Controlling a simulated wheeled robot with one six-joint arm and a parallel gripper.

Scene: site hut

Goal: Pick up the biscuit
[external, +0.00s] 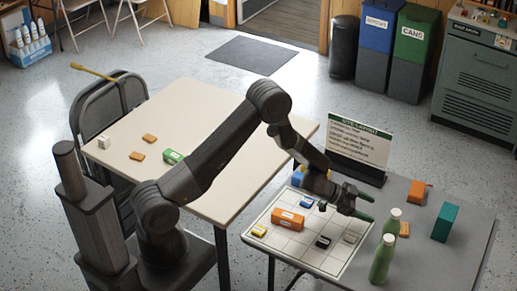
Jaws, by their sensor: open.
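A small flat brown-orange piece that looks like a biscuit (404,230) lies on the grey table (436,262), just right of two green bottles and partly hidden by them. Two similar flat tan pieces, one nearer (137,156) and one farther (150,138), lie on the cream table at the left. My gripper (373,208) is open and empty, above the grey table near the mat's right edge. It is left of the biscuit by the bottles and apart from it; its green-tipped fingers point right.
Two green bottles (382,260) stand upright close to the gripper. An orange box (416,192) and a teal box (445,222) stand to the right. A gridded white mat (282,243) holds several small blocks. A sign (358,143) stands behind. The grey table's front right is clear.

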